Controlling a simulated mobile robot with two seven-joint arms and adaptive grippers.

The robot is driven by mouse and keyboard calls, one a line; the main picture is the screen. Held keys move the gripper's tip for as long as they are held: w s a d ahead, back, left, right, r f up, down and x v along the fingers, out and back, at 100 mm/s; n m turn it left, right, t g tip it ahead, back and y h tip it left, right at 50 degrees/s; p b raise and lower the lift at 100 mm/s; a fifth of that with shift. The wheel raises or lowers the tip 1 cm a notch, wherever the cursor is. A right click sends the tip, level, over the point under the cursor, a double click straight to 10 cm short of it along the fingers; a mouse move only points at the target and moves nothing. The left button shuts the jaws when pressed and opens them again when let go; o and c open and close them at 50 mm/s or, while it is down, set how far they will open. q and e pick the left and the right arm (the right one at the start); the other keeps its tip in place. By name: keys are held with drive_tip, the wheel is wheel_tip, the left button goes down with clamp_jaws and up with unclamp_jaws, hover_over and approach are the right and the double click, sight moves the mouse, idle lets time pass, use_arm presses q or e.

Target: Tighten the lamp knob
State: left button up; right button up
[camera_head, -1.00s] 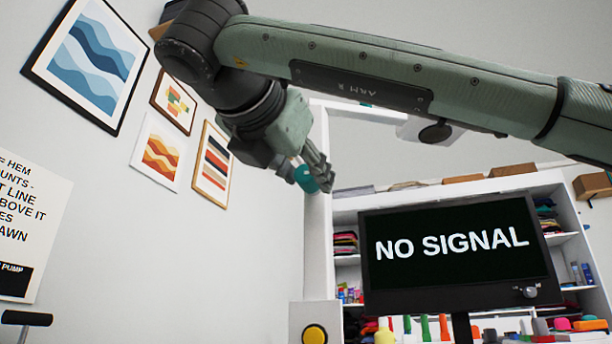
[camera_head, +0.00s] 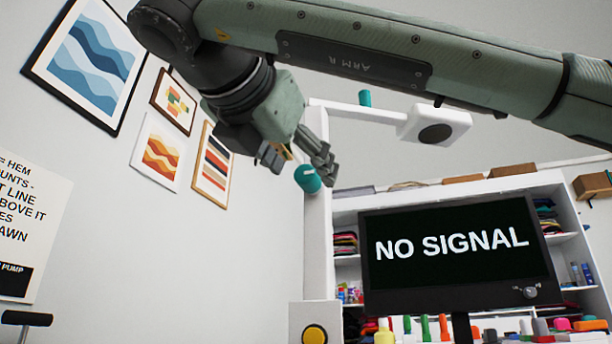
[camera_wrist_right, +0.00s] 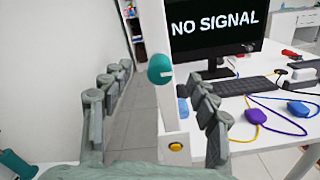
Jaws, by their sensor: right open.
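A teal round knob (camera_head: 308,179) sits on the white lamp post (camera_head: 318,225). It also shows in the right wrist view (camera_wrist_right: 160,69), centred between the spread fingers. My right gripper (camera_head: 296,155) is open and empty just above and left of the knob in the head view, with a finger overlapping the knob's upper edge. I cannot tell whether the finger touches it. The white lamp arm (camera_head: 365,115) runs right to the lamp head (camera_head: 433,128). A second teal knob (camera_head: 365,98) stands on that arm. My left gripper is not in view.
A monitor (camera_head: 450,249) reading "NO SIGNAL" stands right of the post, before white shelves (camera_head: 594,262). A yellow button (camera_head: 314,334) is on a box at the post's foot. Framed pictures (camera_head: 90,60) hang on the left wall. A keyboard (camera_wrist_right: 246,87) lies on the table.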

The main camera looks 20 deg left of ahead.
drive_tip(key=shift+s+a, duration=0.1)
drive_tip(key=shift+s, duration=2.65)
